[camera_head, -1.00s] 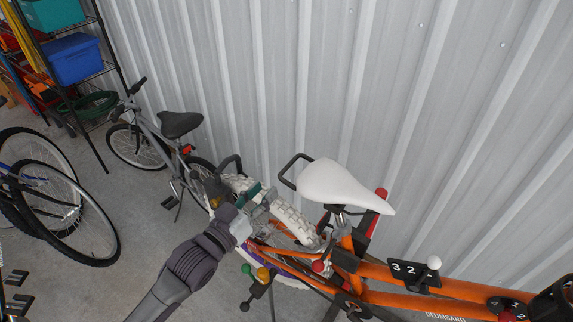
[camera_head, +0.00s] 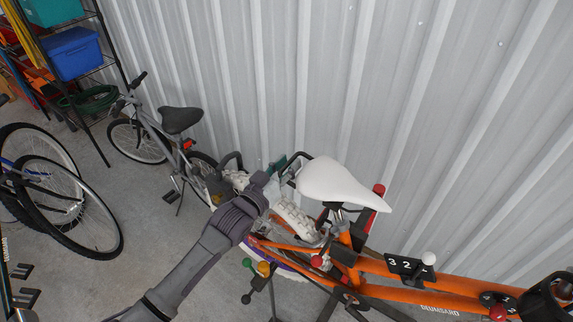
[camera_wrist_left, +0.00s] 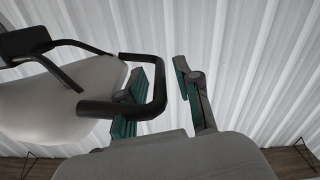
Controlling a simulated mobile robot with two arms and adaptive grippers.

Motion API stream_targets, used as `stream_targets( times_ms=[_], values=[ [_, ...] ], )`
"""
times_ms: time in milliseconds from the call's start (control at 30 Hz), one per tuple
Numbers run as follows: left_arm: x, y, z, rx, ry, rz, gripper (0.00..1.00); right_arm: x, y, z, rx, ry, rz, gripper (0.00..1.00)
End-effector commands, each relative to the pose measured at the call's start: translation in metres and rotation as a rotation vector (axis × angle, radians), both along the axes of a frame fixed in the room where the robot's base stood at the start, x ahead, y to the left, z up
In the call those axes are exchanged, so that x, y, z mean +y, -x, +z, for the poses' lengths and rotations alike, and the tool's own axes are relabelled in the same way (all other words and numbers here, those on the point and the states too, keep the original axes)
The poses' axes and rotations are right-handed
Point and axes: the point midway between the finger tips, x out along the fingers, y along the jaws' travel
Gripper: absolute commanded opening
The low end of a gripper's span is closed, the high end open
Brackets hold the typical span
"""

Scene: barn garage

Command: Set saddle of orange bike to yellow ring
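The orange bike (camera_head: 390,297) stands along the wall with a white saddle (camera_head: 340,183) on its raised post. A black handle loop (camera_head: 288,166) sticks out behind the saddle; it also shows in the left wrist view (camera_wrist_left: 159,85). My left gripper (camera_head: 284,164) is at this loop. In the left wrist view its teal-padded fingers (camera_wrist_left: 168,95) are apart, and the loop's end reaches into the gap near the left finger. Contact cannot be told. I cannot make out a yellow ring; the saddle hides part of the post. My right gripper is not in view.
A corrugated metal wall (camera_head: 400,100) is close behind the bike. A grey bike (camera_head: 165,140) stands to the left, with more wheels (camera_head: 65,210) at the far left. A shelf holds a blue bin (camera_head: 75,55). A lever panel (camera_head: 408,268) is on the orange frame.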

Motion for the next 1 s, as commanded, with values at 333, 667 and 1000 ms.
stream_targets(
  times_ms=[333,667,1000],
  values=[
    [0.000,0.000,0.000,0.000,0.000,0.000,0.00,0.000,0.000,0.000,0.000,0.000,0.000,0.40],
    [0.004,-0.002,0.016,-0.004,-0.001,0.001,0.00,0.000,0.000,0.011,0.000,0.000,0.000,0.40],
    [0.015,-0.010,0.052,-0.015,0.006,0.002,0.00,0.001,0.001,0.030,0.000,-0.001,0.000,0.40]
  ],
)
